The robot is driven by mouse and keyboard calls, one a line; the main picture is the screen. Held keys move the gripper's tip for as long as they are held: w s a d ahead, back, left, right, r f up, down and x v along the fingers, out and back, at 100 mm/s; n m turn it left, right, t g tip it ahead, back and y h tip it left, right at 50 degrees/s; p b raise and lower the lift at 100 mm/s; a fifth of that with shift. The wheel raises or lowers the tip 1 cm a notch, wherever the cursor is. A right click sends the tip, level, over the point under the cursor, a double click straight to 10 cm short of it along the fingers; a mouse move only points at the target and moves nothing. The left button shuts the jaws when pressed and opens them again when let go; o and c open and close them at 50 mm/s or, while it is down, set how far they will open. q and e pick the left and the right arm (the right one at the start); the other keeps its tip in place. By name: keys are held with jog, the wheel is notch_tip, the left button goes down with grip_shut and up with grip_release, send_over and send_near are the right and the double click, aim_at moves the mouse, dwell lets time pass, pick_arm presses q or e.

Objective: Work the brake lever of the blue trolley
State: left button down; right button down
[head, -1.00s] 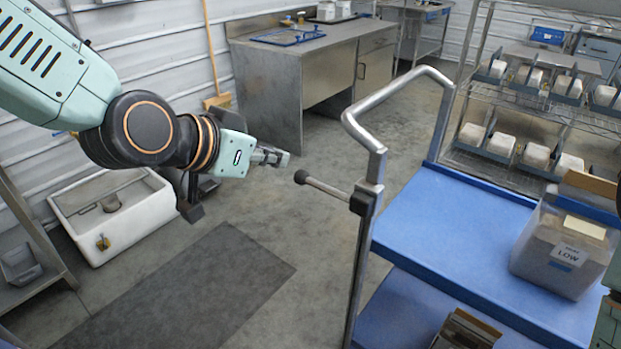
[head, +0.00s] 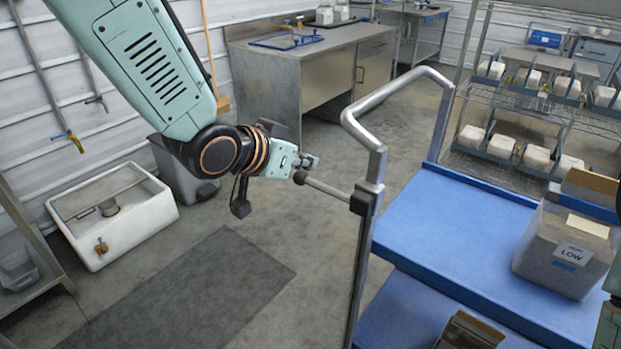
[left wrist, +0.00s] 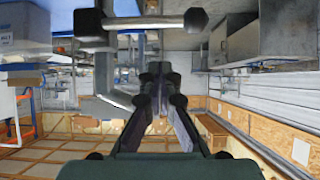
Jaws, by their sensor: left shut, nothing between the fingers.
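The blue trolley (head: 455,220) stands at the right in the head view, with a grey bent-tube handle (head: 368,100). Its brake lever (head: 328,189) is a short grey rod with a dark knob (head: 300,177), sticking out to the left from a dark block on the handle post. My left gripper (head: 308,162) is shut and empty, its tips close to the knob, just above it in the picture; I cannot tell if they touch. In the left wrist view the lever (left wrist: 145,22) crosses the top, beyond the closed fingers (left wrist: 155,75). My right gripper is out of view.
A clear bin labelled LOW (head: 565,250) stands on the trolley's top shelf. A wire rack (head: 520,110) with several blocks is behind. A metal bench (head: 315,75) stands at the back, a white sink (head: 125,225) at left. The floor beside the lever is clear.

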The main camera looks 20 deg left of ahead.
aim_at(310, 180)
pick_arm(q)
jog(key=f, duration=0.1)
jog(key=w+f, duration=0.1)
jog(key=f, duration=0.1)
jog(key=f+b, duration=0.1)
jog(key=shift+w+d+f, duration=0.3)
jog(key=shift+w+d, duration=0.05)
jog(key=shift+a+f+p, duration=0.1)
jog(key=shift+f+p, duration=0.15)
jog(key=shift+p, duration=0.15)
